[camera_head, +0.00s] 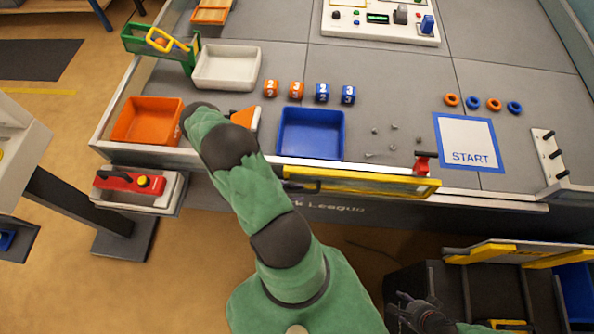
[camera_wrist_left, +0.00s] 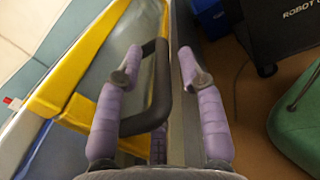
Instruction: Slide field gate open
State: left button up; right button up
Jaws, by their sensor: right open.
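The field gate (camera_head: 375,184) is a clear panel in a yellow frame along the front edge of the grey table, left of the START square. Its black handle (camera_head: 302,187) shows near the left end of the panel. In the left wrist view the yellow frame (camera_wrist_left: 85,75) and the handle loop (camera_wrist_left: 161,75) are close up. My left gripper (camera_wrist_left: 158,68) is open, one purple finger on each side of the handle bar. My green left arm hides that gripper in the head view. My right gripper (camera_head: 415,308) is open and empty at the lower right, away from the gate.
A small red-handled piece (camera_head: 423,162) stands at the gate's right end. A blue tray (camera_head: 311,133) and an orange tray (camera_head: 148,121) sit behind the front edge. A black rack (camera_head: 480,290) stands on the floor at the lower right.

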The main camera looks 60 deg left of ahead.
pick_arm(q)
jog(key=shift+w, duration=0.1)
jog(key=v, duration=1.2)
dwell(0.4)
